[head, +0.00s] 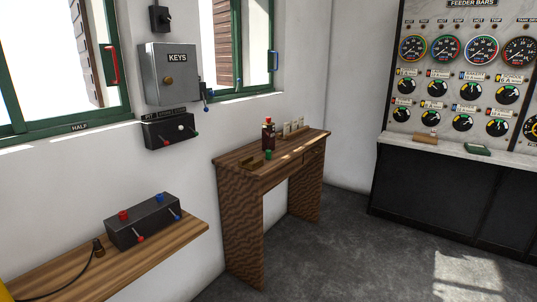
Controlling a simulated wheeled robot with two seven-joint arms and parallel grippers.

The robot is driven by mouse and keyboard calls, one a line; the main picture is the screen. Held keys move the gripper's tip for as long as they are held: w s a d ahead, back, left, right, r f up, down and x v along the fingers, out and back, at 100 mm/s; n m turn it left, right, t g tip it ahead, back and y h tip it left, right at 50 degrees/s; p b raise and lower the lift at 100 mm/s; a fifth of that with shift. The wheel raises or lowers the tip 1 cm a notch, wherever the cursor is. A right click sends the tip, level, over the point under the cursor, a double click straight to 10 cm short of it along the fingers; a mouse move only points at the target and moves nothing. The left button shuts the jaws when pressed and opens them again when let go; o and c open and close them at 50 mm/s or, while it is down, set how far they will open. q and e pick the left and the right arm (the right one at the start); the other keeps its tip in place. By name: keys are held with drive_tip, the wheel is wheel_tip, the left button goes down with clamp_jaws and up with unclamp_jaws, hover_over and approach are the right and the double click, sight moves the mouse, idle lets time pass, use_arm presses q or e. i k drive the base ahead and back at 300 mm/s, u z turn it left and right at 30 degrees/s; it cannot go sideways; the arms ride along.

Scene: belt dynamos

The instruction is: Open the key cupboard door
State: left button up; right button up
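The key cupboard (160,62) is a grey box labelled KEYS, fixed to the white wall between the two green-framed windows. Its door (181,88) looks shut, flush with the box, and has a brass-coloured round knob (168,80) left of its middle. Neither of my grippers shows in the head view, and nothing touches the cupboard.
A black switch box (170,130) is on the wall just below the cupboard. A wooden shelf (180,238) holds a dark control box (143,222) with levers. A wooden desk (240,205) stands to the right. Open floor (340,255) lies before the gauge panel (455,85).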

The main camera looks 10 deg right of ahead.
sight(176, 65)
drive_tip(key=u, duration=0.1)
drive_tip(key=i, duration=1)
drive_tip(key=u, duration=1.15)
drive_tip(key=i, duration=0.3)
drive_tip(key=u, duration=0.3)
